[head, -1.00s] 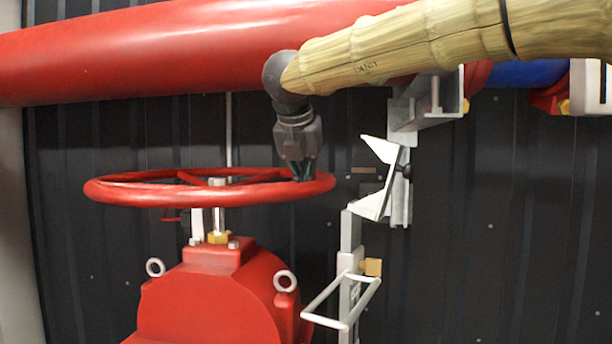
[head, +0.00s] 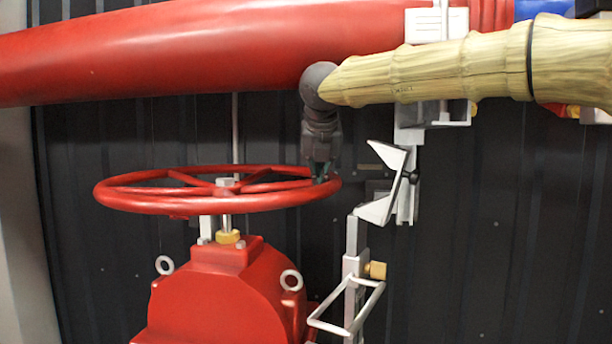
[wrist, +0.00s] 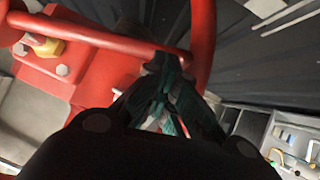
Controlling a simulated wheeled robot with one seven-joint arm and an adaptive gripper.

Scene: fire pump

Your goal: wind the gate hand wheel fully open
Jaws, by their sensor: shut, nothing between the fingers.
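The red gate hand wheel (head: 150,202) lies flat on its stem above the red valve body (head: 215,295) in the head view. My gripper (head: 320,178) points down at the right side of the wheel's rim, with its fingertips at rim height. In the wrist view my gripper (wrist: 165,65) is shut with nothing between the fingers. Its tips are beside a spoke of the hand wheel (wrist: 110,38), close to where the spoke meets the rim. I cannot tell whether they touch it. The yellow stem nut (wrist: 45,46) shows at the left.
A thick red pipe (head: 170,55) runs across above the wheel. A grey bracket (head: 395,190) and a white bar handle (head: 350,318) stand just right of the wheel. A dark ribbed wall (head: 520,230) is behind. Open shelving (wrist: 285,135) shows at the wrist view's lower right.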

